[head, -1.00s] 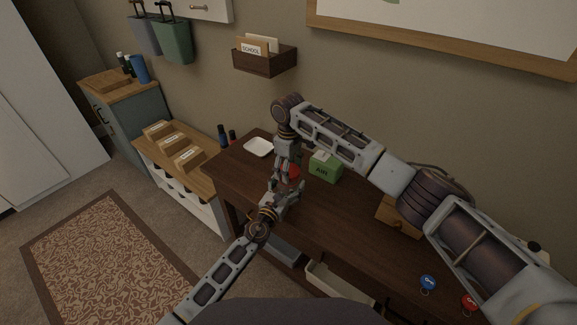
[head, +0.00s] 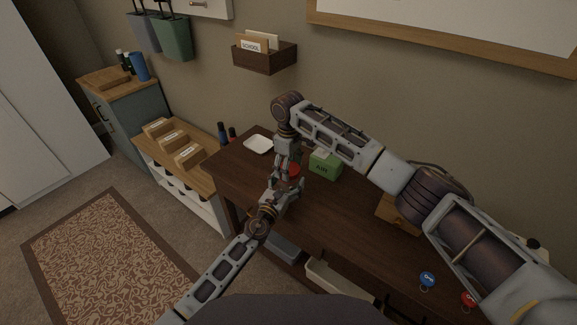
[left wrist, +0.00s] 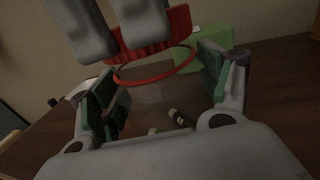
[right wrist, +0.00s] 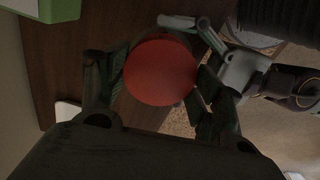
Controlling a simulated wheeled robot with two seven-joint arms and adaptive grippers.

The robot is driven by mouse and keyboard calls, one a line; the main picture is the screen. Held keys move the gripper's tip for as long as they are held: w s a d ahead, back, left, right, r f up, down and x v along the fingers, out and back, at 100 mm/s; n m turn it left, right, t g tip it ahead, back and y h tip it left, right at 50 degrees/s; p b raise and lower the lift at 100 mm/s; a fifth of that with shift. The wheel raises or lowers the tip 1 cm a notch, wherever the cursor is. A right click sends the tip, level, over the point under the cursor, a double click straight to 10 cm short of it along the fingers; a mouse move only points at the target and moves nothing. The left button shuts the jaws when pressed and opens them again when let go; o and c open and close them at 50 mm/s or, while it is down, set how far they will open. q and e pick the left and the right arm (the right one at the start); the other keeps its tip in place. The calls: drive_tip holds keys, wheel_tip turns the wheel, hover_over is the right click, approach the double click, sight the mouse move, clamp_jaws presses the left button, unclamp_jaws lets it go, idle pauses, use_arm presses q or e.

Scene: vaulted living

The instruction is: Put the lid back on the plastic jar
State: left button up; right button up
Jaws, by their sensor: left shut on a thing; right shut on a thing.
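The red lid (head: 294,169) is in my right gripper (head: 286,163), which points down over the desk. In the right wrist view the round red top (right wrist: 160,70) lies between the fingers of my right gripper (right wrist: 160,85). My left gripper (head: 284,188) is just below, shut on the plastic jar. In the left wrist view the clear jar (left wrist: 155,98) is between the fingers of my left gripper (left wrist: 157,90), with a thin red ring near its top. The lid's ribbed side (left wrist: 180,25) shows directly above that ring; I cannot tell whether it is seated.
The dark wooden desk (head: 335,220) is under both grippers. A green box (head: 325,165) stands close on the right, and a white dish (head: 258,145) lies at the back left. Blue and red tagged items (head: 428,279) lie at the front right.

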drive_tip(key=shift+f, duration=0.45)
use_arm(q)
drive_tip(key=c, duration=0.5)
drive_tip(key=shift+c, duration=0.2)
use_arm(e)
drive_tip(key=m, duration=0.4)
drive_tip(key=shift+m, duration=0.4)
drive_tip(key=m, duration=1.5)
drive_tip(key=shift+m, duration=0.3)
drive_tip(key=m, duration=0.6)
drive_tip(key=shift+m, duration=0.3)
use_arm(q)
drive_tip(key=shift+f, duration=0.1)
use_arm(e)
drive_tip(key=m, duration=0.7)
drive_tip(key=shift+d, duration=0.1)
